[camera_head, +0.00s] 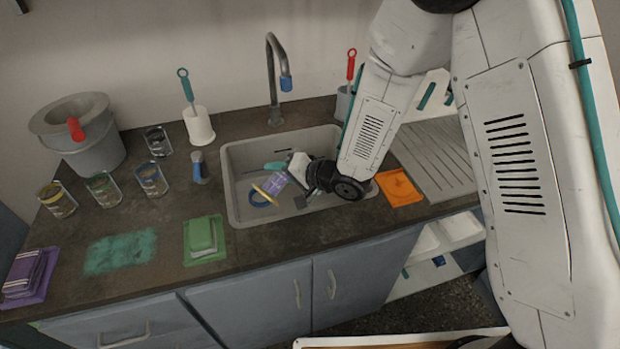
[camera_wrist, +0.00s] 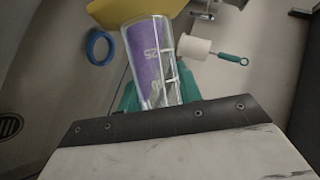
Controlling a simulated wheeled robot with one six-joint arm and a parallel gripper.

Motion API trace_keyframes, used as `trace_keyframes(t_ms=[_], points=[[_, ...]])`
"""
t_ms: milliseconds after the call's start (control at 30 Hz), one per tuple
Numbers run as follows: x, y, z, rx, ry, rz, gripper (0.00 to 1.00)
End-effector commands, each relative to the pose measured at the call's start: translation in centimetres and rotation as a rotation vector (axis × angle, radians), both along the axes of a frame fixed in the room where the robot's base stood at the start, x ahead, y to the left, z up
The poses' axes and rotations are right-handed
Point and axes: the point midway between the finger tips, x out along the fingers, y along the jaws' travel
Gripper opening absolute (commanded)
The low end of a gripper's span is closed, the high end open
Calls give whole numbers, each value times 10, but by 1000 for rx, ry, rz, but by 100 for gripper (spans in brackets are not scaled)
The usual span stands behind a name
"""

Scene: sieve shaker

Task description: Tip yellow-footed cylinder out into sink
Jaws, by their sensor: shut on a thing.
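A clear cylinder (camera_head: 275,183) with a purple lower part and a yellow foot is tilted over the sink (camera_head: 234,180). Its yellow foot (camera_head: 263,193) points down and left in the head view. In the wrist view the cylinder (camera_wrist: 147,62) shows white scale marks, and its yellow foot (camera_wrist: 125,10) is at the top edge. My gripper (camera_head: 286,174), with teal fingers, is shut on the cylinder, within the sink's outline. The fingers (camera_wrist: 160,98) sit either side of it in the wrist view.
A blue ring (camera_wrist: 101,47) lies in the sink, below the cylinder. The faucet (camera_head: 272,80) stands behind the sink. An orange cloth (camera_head: 398,187) lies right.

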Motion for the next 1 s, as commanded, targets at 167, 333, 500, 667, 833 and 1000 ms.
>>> trace_keyframes(t_ms=[167, 333, 500, 667, 833, 1000], points=[[0, 0, 0, 18, 16, 0, 7], [0, 0, -1, 33, 33, 0, 7], [0, 1, -2, 50, 50, 0, 7], [-1, 1, -3, 65, 65, 0, 7], [-1, 0, -3, 81, 80, -1, 7], [0, 1, -4, 98, 97, -1, 7]])
